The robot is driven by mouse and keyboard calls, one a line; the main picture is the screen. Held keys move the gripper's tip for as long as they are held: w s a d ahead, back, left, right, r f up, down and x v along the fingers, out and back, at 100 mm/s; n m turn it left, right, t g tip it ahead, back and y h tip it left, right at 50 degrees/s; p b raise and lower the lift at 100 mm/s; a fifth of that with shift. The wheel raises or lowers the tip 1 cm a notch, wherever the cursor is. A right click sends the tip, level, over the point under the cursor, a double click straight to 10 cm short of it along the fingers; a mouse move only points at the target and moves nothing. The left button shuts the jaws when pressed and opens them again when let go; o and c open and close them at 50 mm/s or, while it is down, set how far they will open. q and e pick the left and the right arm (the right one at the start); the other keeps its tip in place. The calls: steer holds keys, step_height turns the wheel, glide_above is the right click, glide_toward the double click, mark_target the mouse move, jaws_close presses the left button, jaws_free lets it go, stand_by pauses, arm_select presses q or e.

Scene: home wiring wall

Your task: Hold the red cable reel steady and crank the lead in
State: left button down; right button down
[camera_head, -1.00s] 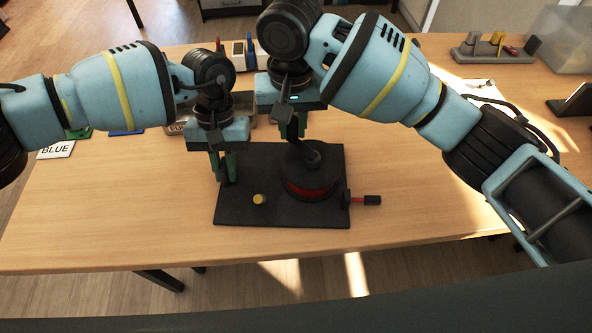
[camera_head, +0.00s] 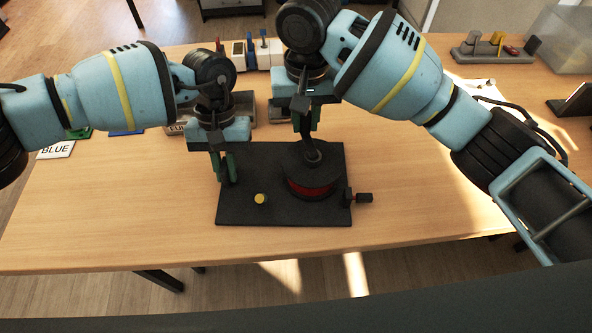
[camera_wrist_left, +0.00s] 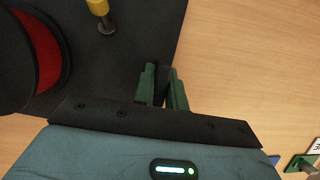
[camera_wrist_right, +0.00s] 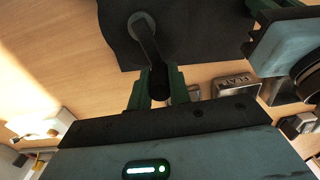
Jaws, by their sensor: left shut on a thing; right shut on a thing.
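The cable reel (camera_head: 311,187), dark with a red band, sits upright on a dark base plate (camera_head: 245,213). My left gripper (camera_head: 226,170) is shut on the plate's left edge; its fingers also show at that edge in the left wrist view (camera_wrist_left: 163,85). A crank arm (camera_wrist_right: 146,38) rises from the reel's top. My right gripper (camera_head: 308,128) is shut on the black crank handle (camera_wrist_right: 160,84), behind the reel's centre in the head view. The lead's black end (camera_head: 364,197) sticks out beyond the plate's right edge, with a little red beside it.
A yellow-topped peg (camera_head: 261,199) stands on the plate left of the reel. Labelled metal bins (camera_wrist_right: 235,85) and a BLUE card (camera_head: 56,150) lie behind and left. A grey rack (camera_head: 497,47) stands at the back right. The table's front is clear.

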steer(key=shift+d, duration=0.15)
steer(key=shift+d, duration=0.2)
steer(key=c, duration=1.8)
jaws_free()
steer(key=shift+d, duration=0.2)
steer(key=o, duration=0.6)
steer(key=shift+a, duration=0.1)
steer(key=shift+r, duration=0.1)
step_height(320, 180, up, 12)
arm_select(q)
steer(key=c, duration=1.4)
jaws_free()
